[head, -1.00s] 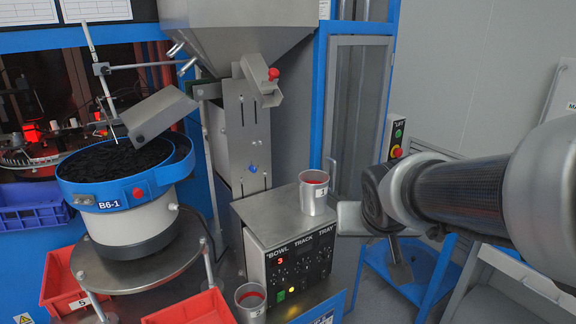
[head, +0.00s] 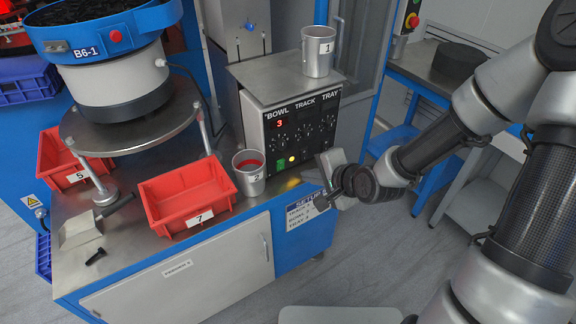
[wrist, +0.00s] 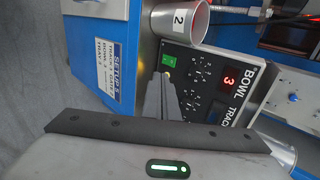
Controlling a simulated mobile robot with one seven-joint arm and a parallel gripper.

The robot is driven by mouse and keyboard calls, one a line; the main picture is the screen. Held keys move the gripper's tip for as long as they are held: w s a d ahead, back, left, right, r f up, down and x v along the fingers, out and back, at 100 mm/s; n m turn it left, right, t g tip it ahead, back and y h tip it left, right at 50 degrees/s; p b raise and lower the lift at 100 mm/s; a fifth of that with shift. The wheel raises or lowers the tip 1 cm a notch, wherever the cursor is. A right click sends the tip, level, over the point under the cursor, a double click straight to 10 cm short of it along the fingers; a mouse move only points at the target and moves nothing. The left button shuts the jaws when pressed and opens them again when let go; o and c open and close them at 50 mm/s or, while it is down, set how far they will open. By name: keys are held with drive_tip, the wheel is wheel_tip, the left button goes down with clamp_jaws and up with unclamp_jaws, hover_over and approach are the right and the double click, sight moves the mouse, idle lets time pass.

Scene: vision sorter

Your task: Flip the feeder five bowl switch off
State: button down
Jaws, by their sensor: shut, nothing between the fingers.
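The control box (head: 262,128) stands on the feeder bench, its front panel marked BOWL, TRACK and TRAY. A red display (head: 280,124) under BOWL reads 3; it also shows in the wrist view (wrist: 229,80). Below are several small knobs or switches, too small to read. A green switch (head: 282,165) sits low on the panel, and in the wrist view it (wrist: 169,60) looks lit. My gripper (head: 322,170) is shut and empty, near the panel's lower right. In the wrist view its fingers (wrist: 158,92) point toward the panel's green-switch end; contact cannot be told.
Cup 1 (head: 318,58) stands on the box and cup 2 (head: 249,178) beside it. Red bins 5 (head: 53,150) and 7 (head: 188,199) sit on the bench. The bowl feeder B6-1 (head: 120,72) stands at left. A setup label (head: 306,212) is on the bench side.

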drive_tip(key=b, duration=0.4)
approach(280, 164)
drive_tip(key=x, duration=0.5)
drive_tip(key=shift+s+d+f, duration=0.25)
drive_tip(key=shift+f, duration=0.1)
drive_tip(key=shift+w+a+r+b, duration=0.1)
drive_tip(key=shift+w+a+b, duration=0.2)
drive_tip(key=shift+w, duration=0.1)
